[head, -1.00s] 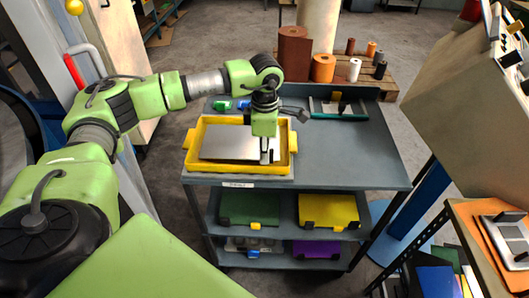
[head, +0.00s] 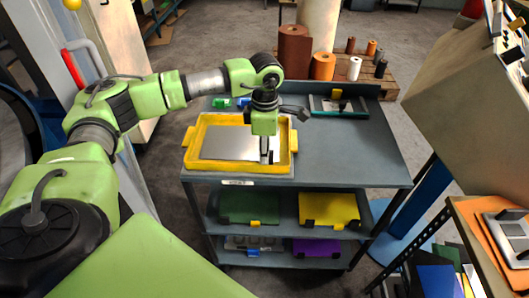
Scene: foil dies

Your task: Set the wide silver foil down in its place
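The wide silver foil (head: 226,144) is a flat silver sheet lying in or just above the yellow tray (head: 190,163) on top of the grey cart. My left gripper (head: 267,158) points down at the right end of the sheet, inside the tray's right rim. Its fingertips are at the sheet's edge, but they are too small to tell whether they are closed on it. My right gripper is not in view.
The cart top (head: 350,160) is clear right of the tray. A teal-edged plate (head: 340,107) lies at the back. A green box (head: 249,208) and a yellow box (head: 328,209) sit on the shelf below. An orange board (head: 492,240) is at right.

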